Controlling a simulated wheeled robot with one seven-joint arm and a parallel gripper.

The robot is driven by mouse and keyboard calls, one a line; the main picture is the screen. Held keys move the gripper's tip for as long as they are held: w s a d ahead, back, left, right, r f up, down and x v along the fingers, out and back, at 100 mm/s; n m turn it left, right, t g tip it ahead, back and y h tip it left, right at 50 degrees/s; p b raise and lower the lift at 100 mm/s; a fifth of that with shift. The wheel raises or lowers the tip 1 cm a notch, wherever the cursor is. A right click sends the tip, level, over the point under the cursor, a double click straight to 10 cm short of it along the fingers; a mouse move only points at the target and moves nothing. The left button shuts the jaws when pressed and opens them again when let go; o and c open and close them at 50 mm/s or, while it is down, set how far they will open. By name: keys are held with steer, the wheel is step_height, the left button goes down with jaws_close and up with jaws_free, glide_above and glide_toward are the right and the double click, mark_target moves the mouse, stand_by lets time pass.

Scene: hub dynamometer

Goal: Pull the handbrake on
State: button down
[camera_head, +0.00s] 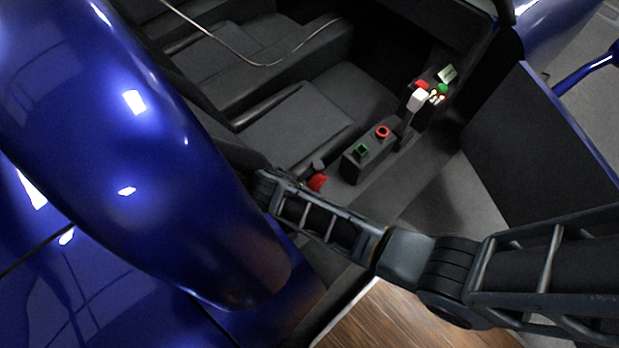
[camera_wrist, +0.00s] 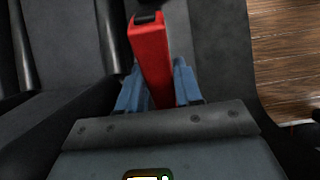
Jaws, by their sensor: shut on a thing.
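The handbrake is a red lever (camera_wrist: 149,50) with a dark cap at its end, in the upper middle of the wrist view. It stands out between the two blue fingers of my gripper (camera_wrist: 157,80), one on each side, and the gripper is shut on it. Its lower part is hidden behind the gripper body. In the head view, a small part of the red lever (camera_head: 317,182) shows beside the seat, just beyond the end of my arm. My fingers cannot be made out there.
A dark console with a green button (camera_head: 361,150) and a red ring-shaped button (camera_head: 382,132) stands to the right of the lever. A white-topped stick (camera_head: 419,99) is farther back. Grey seats (camera_head: 290,125) lie behind, the blue car body (camera_head: 130,150) at left, an open door (camera_head: 545,150) at right.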

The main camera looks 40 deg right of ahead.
steer(key=shift+a+r, duration=0.1)
steer(key=shift+a, duration=0.05)
steer(key=c, duration=0.8)
jaws_free()
steer(key=shift+c, duration=0.2)
step_height(320, 180, up, 4)
steer(key=shift+r+p, duration=0.25)
steer(key=shift+p, duration=0.4)
steer(key=s+d+r+p, duration=0.1)
steer(key=s+d+r, duration=0.5)
steer(key=d, duration=0.4)
steer(key=shift+r+p, duration=0.25)
steer(key=shift+p, duration=0.1)
steer(key=shift+s, duration=0.1)
